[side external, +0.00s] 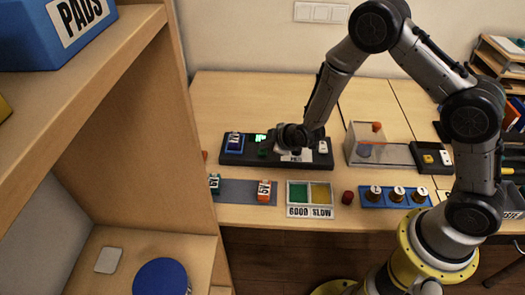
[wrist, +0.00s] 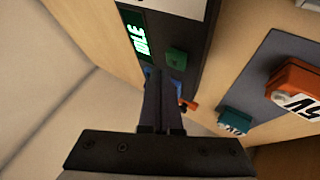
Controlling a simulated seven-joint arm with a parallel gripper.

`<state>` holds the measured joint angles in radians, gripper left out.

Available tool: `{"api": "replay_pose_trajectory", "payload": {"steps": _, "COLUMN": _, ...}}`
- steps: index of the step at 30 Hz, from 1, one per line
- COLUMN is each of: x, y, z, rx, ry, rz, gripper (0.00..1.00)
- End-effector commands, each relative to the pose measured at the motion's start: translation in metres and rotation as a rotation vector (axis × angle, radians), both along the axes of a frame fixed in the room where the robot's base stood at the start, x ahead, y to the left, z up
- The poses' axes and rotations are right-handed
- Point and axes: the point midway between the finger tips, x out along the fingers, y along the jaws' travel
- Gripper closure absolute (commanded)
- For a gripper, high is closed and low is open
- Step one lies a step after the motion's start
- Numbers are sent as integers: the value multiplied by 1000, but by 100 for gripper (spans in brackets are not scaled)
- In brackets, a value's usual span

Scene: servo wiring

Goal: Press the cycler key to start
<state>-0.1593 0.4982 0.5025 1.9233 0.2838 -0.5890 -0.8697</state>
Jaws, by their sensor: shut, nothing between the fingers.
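The cycler is a long dark panel (side external: 238,158) on the table; it also shows in the wrist view (wrist: 208,50). Its lit green display (wrist: 137,38) reads IDLE and glows in the side view (side external: 260,138). A green square key (wrist: 177,58) sits beside the display on the panel. My gripper (wrist: 162,72) is shut and empty, its fingertips over the panel near the green key. In the wrist view the tips appear just below the key; I cannot tell whether they touch anything. In the side view my gripper (side external: 272,146) partly hides the panel's middle.
A blue piece sits at the panel's left end (side external: 235,142). Orange (side external: 264,190) and teal (side external: 214,183) blocks stand on a grey mat. A clear box (side external: 366,145) stands right. A wooden shelf (side external: 130,120) rises left.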

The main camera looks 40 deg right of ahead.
Motion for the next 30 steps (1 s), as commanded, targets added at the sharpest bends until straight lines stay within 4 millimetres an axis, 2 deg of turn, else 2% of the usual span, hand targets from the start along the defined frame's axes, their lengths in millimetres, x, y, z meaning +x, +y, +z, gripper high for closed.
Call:
{"api": "replay_pose_trajectory", "payload": {"steps": 17, "x": 0, "y": 0, "z": 0, "rx": 0, "ry": 0, "rz": 0, "gripper": 100}}
{"api": "replay_pose_trajectory", "payload": {"steps": 30, "x": 0, "y": 0, "z": -9, "rx": 0, "ry": 0, "rz": 0, "gripper": 100}}
